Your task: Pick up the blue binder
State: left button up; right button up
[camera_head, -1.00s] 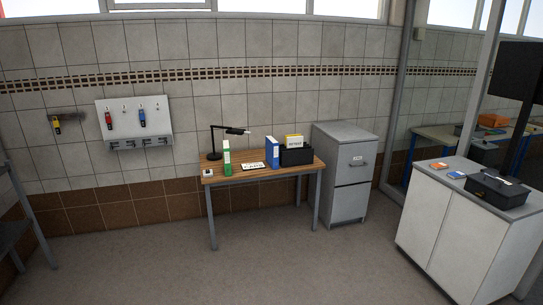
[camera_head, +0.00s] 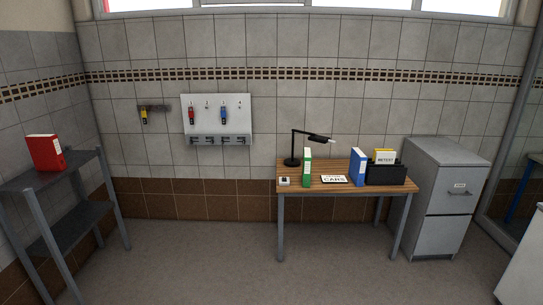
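The blue binder (camera_head: 357,167) stands upright on the wooden desk (camera_head: 331,171) by the far wall. It is right of a white sign reading CARS and just left of a black file box. Neither of my grippers shows in the head view.
A green binder (camera_head: 307,167), a black lamp (camera_head: 294,147), the CARS sign (camera_head: 334,179) and the file box (camera_head: 386,174) share the desk. A grey cabinet (camera_head: 441,193) stands to its right. A shelf (camera_head: 51,177) with a red binder (camera_head: 46,153) is at left. The floor before the desk is clear.

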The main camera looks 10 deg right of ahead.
aim_at(358, 161)
jog(key=z, duration=0.05)
jog(key=i, duration=2)
jog(key=z, duration=0.3)
jog(key=i, duration=1.95)
jog(key=z, duration=0.35)
jog(key=i, duration=1.15)
jog(key=z, duration=0.05)
